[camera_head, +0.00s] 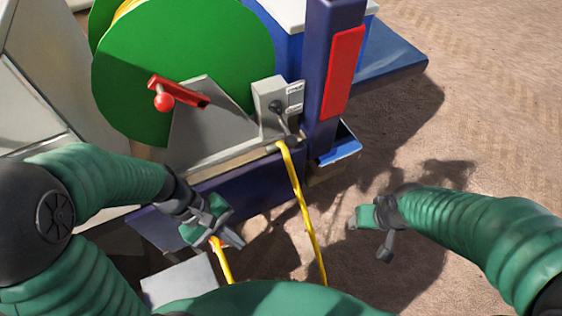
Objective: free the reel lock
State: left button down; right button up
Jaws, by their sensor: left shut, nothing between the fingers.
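A big green reel (195,60) stands at the upper left, with a red handle (187,93) and a red ball knob (163,101) in front of it. A grey box with a small lever (270,104) sits right of the reel, by a grey sloped plate (205,128). Which of these parts is the reel lock I cannot tell for sure. My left gripper (232,238) is shut and empty, below the reel and apart from the handle and lever. My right gripper (374,236) hangs over the ground at the right, away from the reel; its jaw gap is not clear.
A yellow line (303,213) runs down from the frame, and another yellow piece (222,262) shows just below my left gripper. A blue post (323,75) with a red panel (343,72) rises right of the box. Sandy ground (490,110) lies open at the right.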

aim_at(284, 126)
pick_arm(q)
jog(key=w+d+r+n+t+h+b, duration=0.2)
jog(key=w+d+n+t+h+b, duration=0.3)
jog(key=w+n+h, duration=0.5)
jog(key=w+a+r+n+t+b, duration=0.2)
jog(key=w+a+r+t, duration=0.2)
jog(key=w+t, duration=0.1)
jog(key=shift+w+a+r+t+b, duration=0.2)
jog(key=shift+w+a+t+b, duration=0.2)
jog(key=shift+w, duration=0.25)
pick_arm(e)
jog(key=s+x, duration=0.2)
jog(key=x, duration=0.8)
jog(key=shift+f, duration=0.25)
pick_arm(q)
jog(key=shift+d, duration=0.1)
jog(key=b+x, duration=0.1)
jog(key=x, duration=0.9)
pick_arm(e)
jog(key=shift+f, duration=0.6)
pick_arm(q)
jog(key=shift+s, duration=0.1)
